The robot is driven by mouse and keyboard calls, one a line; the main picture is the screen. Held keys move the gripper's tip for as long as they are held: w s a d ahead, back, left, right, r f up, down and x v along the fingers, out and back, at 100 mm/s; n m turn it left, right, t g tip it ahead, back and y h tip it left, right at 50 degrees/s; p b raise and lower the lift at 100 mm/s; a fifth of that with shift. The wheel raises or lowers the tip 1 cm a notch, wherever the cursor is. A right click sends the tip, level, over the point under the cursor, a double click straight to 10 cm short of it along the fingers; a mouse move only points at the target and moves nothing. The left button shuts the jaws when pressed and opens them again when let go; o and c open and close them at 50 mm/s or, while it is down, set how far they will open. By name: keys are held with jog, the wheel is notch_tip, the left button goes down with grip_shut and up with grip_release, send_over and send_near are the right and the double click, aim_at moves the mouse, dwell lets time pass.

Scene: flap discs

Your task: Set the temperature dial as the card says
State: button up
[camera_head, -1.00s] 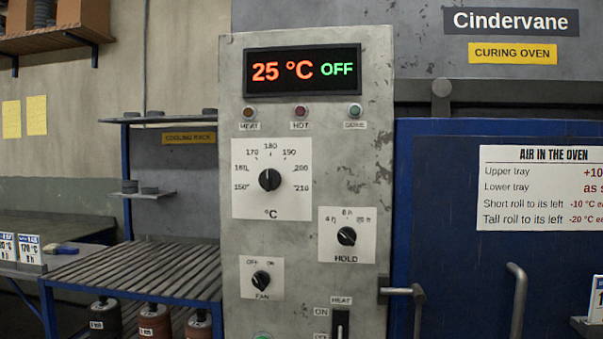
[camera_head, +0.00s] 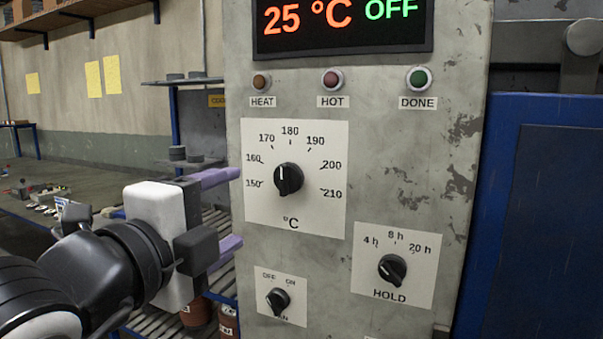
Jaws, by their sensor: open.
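The temperature dial (camera_head: 288,179) is a black knob on a white plate marked 150 to 210 °C. Its white mark points nearly straight up, close to 180, perhaps a little to the left of it. My gripper (camera_head: 228,214) is at the left, its two purple fingers apart, one above the other, pointing right towards the panel. It is empty and left of the dial, apart from the knob. No readable card shows now.
The display (camera_head: 342,22) reads 25 °C OFF. The hold dial (camera_head: 392,269) and fan knob (camera_head: 278,301) sit below on the grey panel (camera_head: 400,150). A slatted rack (camera_head: 150,322) stands at the left, behind my arm. A blue door (camera_head: 550,230) is at the right.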

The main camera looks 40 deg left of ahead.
aim_at(281, 182)
jog(key=p+x, duration=0.4)
jog(key=x, duration=0.9)
jog(key=shift+w+a, duration=0.1)
jog(key=shift+a, duration=0.05)
jog(key=c, duration=1)
